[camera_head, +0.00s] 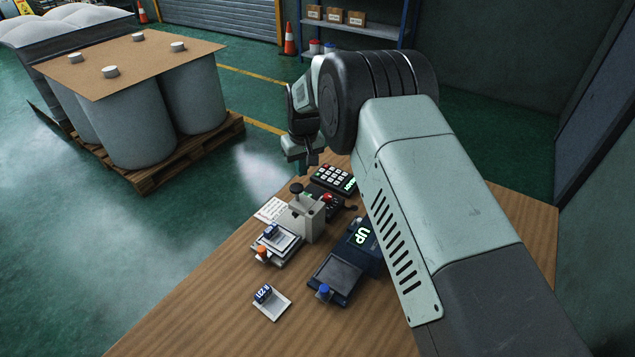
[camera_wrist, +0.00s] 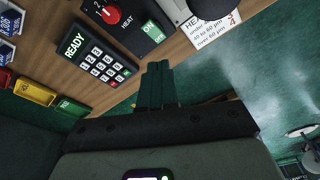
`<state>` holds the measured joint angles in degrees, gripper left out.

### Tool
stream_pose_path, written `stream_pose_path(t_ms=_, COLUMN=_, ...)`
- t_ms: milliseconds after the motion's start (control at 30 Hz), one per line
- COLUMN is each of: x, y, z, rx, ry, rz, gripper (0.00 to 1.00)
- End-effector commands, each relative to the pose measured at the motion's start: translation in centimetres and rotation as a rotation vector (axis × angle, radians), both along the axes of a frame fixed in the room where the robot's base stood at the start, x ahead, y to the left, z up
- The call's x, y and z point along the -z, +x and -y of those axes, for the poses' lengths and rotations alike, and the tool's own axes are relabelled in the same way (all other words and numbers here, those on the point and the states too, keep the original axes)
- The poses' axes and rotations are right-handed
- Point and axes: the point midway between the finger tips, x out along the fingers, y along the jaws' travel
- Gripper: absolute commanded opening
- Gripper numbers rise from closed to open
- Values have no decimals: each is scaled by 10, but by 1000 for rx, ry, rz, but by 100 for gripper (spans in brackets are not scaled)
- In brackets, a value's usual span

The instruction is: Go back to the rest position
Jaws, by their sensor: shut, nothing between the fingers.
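My gripper (camera_head: 311,160) is shut and empty, its two dark fingers pressed together in the wrist view (camera_wrist: 158,68). It is held above the far edge of the wooden table (camera_head: 190,312). In the wrist view the fingers show beside a keypad (camera_wrist: 98,66) whose display reads READY; the keypad also shows in the head view (camera_head: 334,179). A heat control box (camera_wrist: 132,20) with a red knob lies beyond it. My arm hides part of the table's right side.
A grey press (camera_head: 303,220) with a black knob stands mid-table. A dark device (camera_head: 336,275) has a display reading UP. A white plate (camera_head: 277,308) with a small blue block (camera_head: 263,294) lies in front. Drums on a pallet (camera_head: 185,158) stand on the floor at left.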

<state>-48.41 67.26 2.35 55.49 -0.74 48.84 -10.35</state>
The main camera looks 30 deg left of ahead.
Motion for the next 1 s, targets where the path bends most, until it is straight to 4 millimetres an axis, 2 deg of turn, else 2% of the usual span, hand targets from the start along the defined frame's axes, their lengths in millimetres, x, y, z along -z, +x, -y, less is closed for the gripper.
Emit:
stream_pose_path(t_ms=267, x=-6, y=3, z=3, rx=6, ry=3, rz=3, gripper=0)
stream_pose_path(t_ms=367, x=-32, y=15, z=16, rx=35, ry=12, rz=14, gripper=0)
stream_pose_path(t_ms=433, x=-64, y=27, z=36, rx=73, ry=21, rz=25, gripper=0)
stream_pose_path(t_ms=567, x=-136, y=47, z=91, rx=169, ry=43, rz=52, gripper=0)
stream_pose_path(t_ms=700, x=-207, y=51, z=160, rx=276, ry=62, rz=83, gripper=0)
stream_pose_path(t_ms=867, x=-275, y=35, z=242, rx=402, ry=84, rz=121, gripper=0)
stream_pose_path(t_ms=1000, x=-319, y=4, z=312, rx=513, ry=102, rz=155, gripper=0)
